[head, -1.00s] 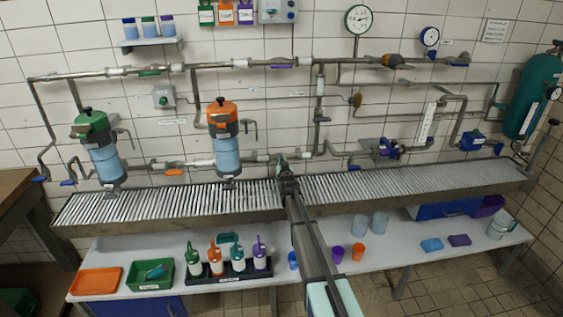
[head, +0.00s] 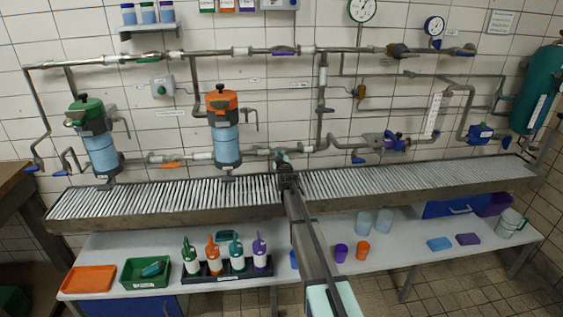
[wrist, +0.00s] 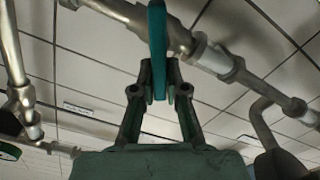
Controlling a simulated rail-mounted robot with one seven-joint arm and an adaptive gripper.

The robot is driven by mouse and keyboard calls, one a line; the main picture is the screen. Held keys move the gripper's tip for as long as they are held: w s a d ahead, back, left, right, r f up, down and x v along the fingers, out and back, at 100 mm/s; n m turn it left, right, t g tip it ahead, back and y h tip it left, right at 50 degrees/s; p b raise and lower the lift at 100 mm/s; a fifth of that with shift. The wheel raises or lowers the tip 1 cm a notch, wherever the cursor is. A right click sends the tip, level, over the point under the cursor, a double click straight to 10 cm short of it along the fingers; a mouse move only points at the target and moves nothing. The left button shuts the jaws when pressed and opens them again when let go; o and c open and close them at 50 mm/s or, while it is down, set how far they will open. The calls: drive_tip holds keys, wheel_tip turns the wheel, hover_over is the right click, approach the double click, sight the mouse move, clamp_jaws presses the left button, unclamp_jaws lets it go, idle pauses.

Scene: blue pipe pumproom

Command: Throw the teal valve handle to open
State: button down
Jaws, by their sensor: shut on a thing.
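The teal valve handle (wrist: 157,40) shows in the wrist view as a flat bar rising between my fingertips, in front of a metal pipe (wrist: 244,76). My gripper (wrist: 159,78) is shut on it, with one finger on each side. In the head view my gripper (head: 282,158) is at the lower pipe line, just above the back of the slatted trough. There the handle is too small and too covered by my gripper to make out its angle.
The slatted trough (head: 400,186) runs below the pipes. An upper pipe (head: 205,54) crosses above. Bottles and cups stand on the lower shelf (head: 385,277).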

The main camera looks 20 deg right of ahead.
drive_tip(key=n, duration=0.3)
drive_tip(key=shift+w+a+f, duration=0.1)
drive_tip(key=shift+a+f, duration=0.05)
drive_tip(key=shift+a, duration=0.1)
drive_tip(key=n, duration=0.3)
drive_tip(key=f+n+p, duration=0.1)
drive_tip(key=n, duration=0.2)
drive_tip(key=n+p, duration=0.1)
drive_tip(key=n, duration=0.2)
drive_tip(key=shift+a+f, duration=0.4)
drive_tip(key=c, duration=1.2)
unclamp_jaws()
drive_tip(key=shift+f, duration=0.1)
